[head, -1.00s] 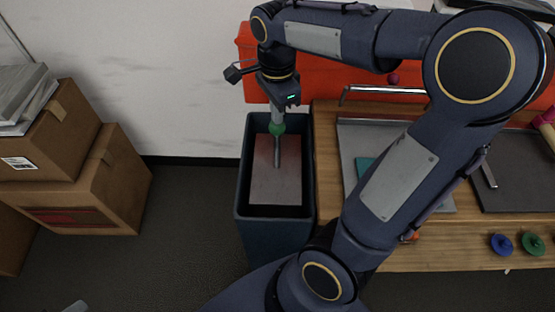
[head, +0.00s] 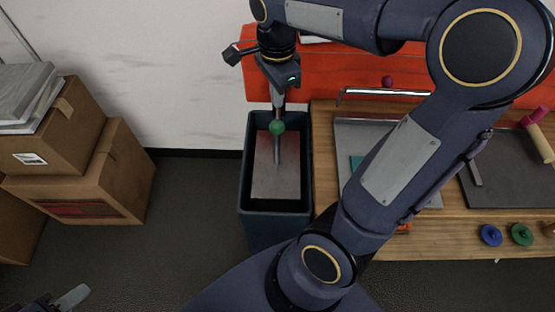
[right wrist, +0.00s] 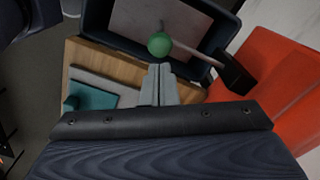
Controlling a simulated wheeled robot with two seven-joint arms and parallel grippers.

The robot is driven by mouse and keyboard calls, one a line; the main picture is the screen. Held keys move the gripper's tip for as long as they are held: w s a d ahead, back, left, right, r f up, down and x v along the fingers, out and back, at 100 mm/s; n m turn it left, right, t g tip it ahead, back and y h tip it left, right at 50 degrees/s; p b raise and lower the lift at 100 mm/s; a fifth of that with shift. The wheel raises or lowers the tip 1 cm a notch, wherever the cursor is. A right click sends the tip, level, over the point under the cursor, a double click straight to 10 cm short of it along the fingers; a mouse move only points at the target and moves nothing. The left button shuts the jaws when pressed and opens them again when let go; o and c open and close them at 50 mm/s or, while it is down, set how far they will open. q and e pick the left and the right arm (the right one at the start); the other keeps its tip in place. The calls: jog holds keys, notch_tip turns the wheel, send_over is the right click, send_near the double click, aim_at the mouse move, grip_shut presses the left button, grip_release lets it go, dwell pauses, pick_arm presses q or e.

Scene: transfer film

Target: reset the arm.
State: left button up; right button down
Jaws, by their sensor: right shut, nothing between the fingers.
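My right gripper (head: 277,108) points down over the dark blue bin (head: 244,185). Its fingers show pressed together and empty in the right wrist view (right wrist: 158,78). A green ball (head: 277,127) shows just beyond the fingertips, and it also shows in the right wrist view (right wrist: 159,44). A grey rod (head: 277,155) extends from near the ball. A flat pale sheet (head: 275,185) lies inside the bin. I cannot tell whether the ball touches the fingers. One grey finger of my left gripper (head: 72,297) shows at the lower left edge; the rest is cut off.
A wooden table (head: 440,255) stands right of the bin, with a grey tray (head: 350,135), a teal piece (head: 356,163), a dark board (head: 510,180) and coloured knobs (head: 490,236). A red-orange barrier (head: 330,75) runs behind. Cardboard boxes (head: 110,180) stand left; the floor between is clear.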

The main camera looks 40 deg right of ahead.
dwell(0.3)
jog(key=s+a+f+n+t+y, duration=0.1)
jog(key=s+a+n+t+y, duration=0.1)
jog(key=s+a+n, duration=0.3)
jog(key=s+a+f+n+t+y, duration=0.1)
jog(key=s+a+n+t, duration=0.2)
jog(key=n, duration=1)
jog(key=s+a, duration=0.2)
jog(key=s, duration=0.3)
jog(key=shift+s+a+t+y, duration=0.15)
jog(key=shift+t+y, duration=0.15)
jog(key=shift+y, duration=0.1)
dwell(0.6)
